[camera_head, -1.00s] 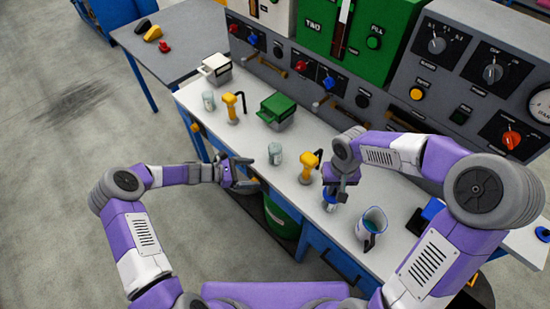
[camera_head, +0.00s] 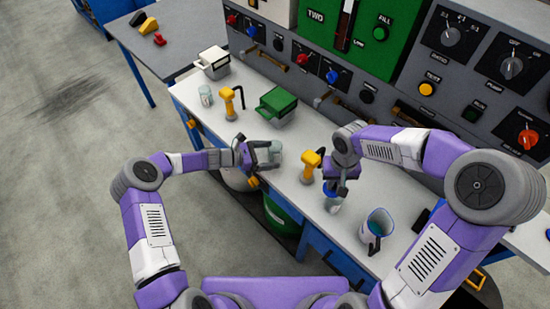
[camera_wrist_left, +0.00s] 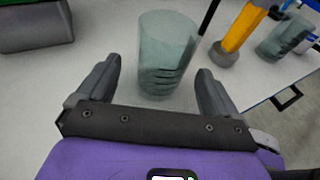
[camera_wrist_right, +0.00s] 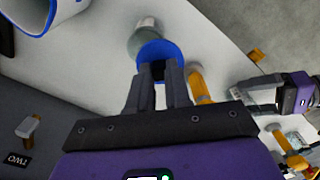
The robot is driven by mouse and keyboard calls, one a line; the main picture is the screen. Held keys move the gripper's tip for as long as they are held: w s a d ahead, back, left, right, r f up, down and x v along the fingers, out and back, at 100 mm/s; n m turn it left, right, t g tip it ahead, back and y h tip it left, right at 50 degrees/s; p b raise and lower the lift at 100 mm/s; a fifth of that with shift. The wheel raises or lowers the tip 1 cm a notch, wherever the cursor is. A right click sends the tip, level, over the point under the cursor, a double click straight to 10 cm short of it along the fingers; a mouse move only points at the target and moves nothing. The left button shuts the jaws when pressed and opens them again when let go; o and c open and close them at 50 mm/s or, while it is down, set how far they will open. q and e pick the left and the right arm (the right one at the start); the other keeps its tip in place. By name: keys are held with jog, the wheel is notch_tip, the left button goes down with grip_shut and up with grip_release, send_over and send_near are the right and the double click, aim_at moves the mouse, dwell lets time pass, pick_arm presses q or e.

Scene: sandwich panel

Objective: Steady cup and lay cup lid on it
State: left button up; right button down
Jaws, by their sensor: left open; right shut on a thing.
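A pale green translucent cup (camera_wrist_left: 167,60) stands upright between the spread fingers of my left gripper (camera_wrist_left: 158,95). In the head view that cup (camera_head: 275,150) is partly hidden by the left gripper (camera_head: 268,155). I see a gap on both sides of it. My right gripper (camera_head: 341,190) is shut on the round blue cup lid (camera_wrist_right: 160,52), which also shows in the head view (camera_head: 330,189). A second cup (camera_head: 333,206) is below the lid and shows just past it in the right wrist view (camera_wrist_right: 144,38). Whether lid and second cup touch, I cannot tell.
A yellow dispenser (camera_head: 310,165) stands between the two grippers. A blue-rimmed jug (camera_head: 376,230) is right of the right gripper. A green box (camera_head: 278,105), another yellow dispenser (camera_head: 228,103) and a third cup (camera_head: 205,95) stand further left. The control panel (camera_head: 430,75) borders the back.

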pick_arm(q)
jog(key=shift+x, duration=0.85)
pick_arm(e)
jog(key=shift+f, duration=0.45)
pick_arm(q)
jog(key=c, duration=0.8)
jog(key=shift+c, duration=0.2)
pick_arm(e)
jog(key=shift+a, duration=0.1)
pick_arm(q)
jog(key=shift+a, duration=0.1)
pick_arm(e)
jog(key=w+a+r, duration=0.1)
jog(key=w+a, duration=0.4)
jog(key=a, duration=0.7)
jog(key=w+a+r+m, duration=0.1)
jog(key=w+a, duration=0.1)
jog(key=w, duration=0.4)
jog(key=w+a+r+m, duration=0.2)
jog(key=w+a, duration=0.1)
jog(key=w, duration=0.4)
jog(key=shift+w, duration=0.15)
